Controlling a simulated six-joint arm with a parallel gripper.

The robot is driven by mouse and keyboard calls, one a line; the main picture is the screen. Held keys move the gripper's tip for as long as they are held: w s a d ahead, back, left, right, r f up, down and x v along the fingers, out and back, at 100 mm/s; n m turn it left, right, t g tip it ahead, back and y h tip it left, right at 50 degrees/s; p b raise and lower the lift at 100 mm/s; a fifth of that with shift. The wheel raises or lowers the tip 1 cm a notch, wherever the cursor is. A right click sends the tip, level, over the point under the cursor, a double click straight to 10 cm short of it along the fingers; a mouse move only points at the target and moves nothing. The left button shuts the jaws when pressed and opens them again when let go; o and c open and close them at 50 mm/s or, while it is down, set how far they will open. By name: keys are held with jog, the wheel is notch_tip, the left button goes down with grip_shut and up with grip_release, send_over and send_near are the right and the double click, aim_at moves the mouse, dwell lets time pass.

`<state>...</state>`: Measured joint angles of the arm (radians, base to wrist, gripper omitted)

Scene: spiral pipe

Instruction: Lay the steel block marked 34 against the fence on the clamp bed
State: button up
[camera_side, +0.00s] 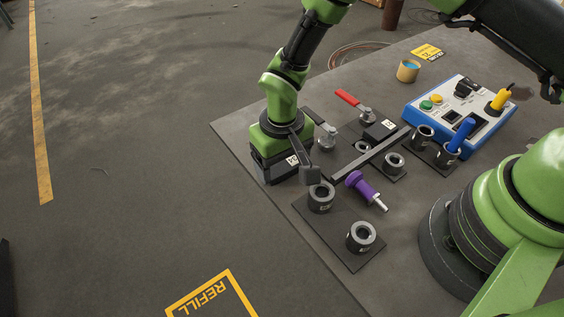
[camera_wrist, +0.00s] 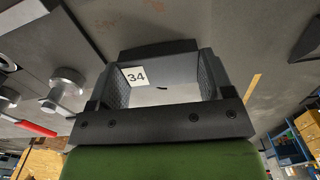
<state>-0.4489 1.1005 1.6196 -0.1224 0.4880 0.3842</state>
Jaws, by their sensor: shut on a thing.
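The steel block marked 34 (camera_wrist: 136,76) is between the jaws of my gripper (camera_wrist: 160,82) in the wrist view, its white label facing the camera. In the side view my gripper (camera_side: 283,150) is low at the left of the clamp bed, shut on the block (camera_side: 292,160). Whether the block touches the table cannot be told. The clamp bed (camera_side: 335,150) is a dark plate just right of the gripper, partly hidden by it. The fence (camera_side: 372,153) is a long grey bar running diagonally beside the bed.
Another labelled dark block (camera_side: 380,130) lies near the fence. A purple-handled tool (camera_side: 364,188), grey sockets (camera_side: 361,237) and a blue control box (camera_side: 460,108) are to the right.

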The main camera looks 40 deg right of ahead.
notch_tip(320, 180, up, 9)
jog(key=r, duration=0.1)
send_over(344, 158)
jog(key=shift+n, duration=0.3)
notch_tip(344, 158, down, 5)
jog(key=shift+r, duration=0.1)
jog(key=shift+f, duration=2.35)
jog(key=shift+f, duration=0.15)
jog(key=o, duration=1.2)
